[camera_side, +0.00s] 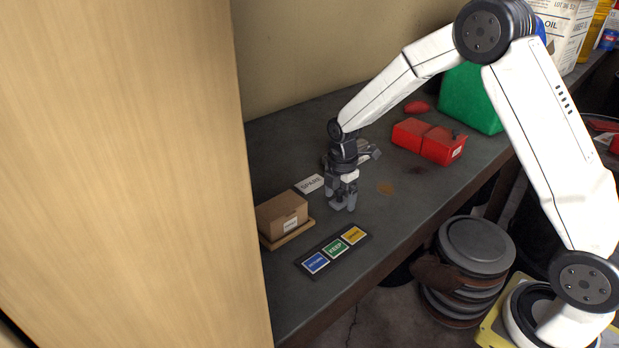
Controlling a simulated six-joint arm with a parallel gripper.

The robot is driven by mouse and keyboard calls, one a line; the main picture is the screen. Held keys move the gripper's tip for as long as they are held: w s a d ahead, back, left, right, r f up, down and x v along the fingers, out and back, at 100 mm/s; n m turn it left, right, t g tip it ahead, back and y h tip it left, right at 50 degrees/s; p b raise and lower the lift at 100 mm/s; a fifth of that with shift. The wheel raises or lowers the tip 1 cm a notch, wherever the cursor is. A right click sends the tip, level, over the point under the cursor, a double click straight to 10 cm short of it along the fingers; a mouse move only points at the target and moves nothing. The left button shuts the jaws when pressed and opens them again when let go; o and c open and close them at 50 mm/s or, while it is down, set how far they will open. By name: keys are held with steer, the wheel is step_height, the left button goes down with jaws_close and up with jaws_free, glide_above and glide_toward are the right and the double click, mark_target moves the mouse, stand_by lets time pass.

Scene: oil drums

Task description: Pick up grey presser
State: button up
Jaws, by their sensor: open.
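My gripper (343,206) points down low over the dark bench, right of the cardboard box. Its jaws are open, with no object clearly visible between the fingers. A light grey piece (368,153) shows just behind and to the right of my gripper's wrist; it may be the grey presser, but I cannot tell its full shape. My gripper and wrist hide part of that area.
A cardboard box (282,213) sits on a wooden tray (293,235), near a white "SPARE" card (310,184). A strip with blue, green and yellow labels (335,250) lies in front. Bench surface right of my gripper is clear.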

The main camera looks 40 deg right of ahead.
jaws_close()
stand_by(0.3)
steer(key=shift+r, duration=0.2)
steer(key=shift+r, duration=0.5)
step_height(320, 180, up, 2)
steer(key=s+r, duration=0.9)
steer(key=s, duration=0.5)
steer(key=shift+a+r, duration=0.35)
steer(key=shift+a, duration=0.05)
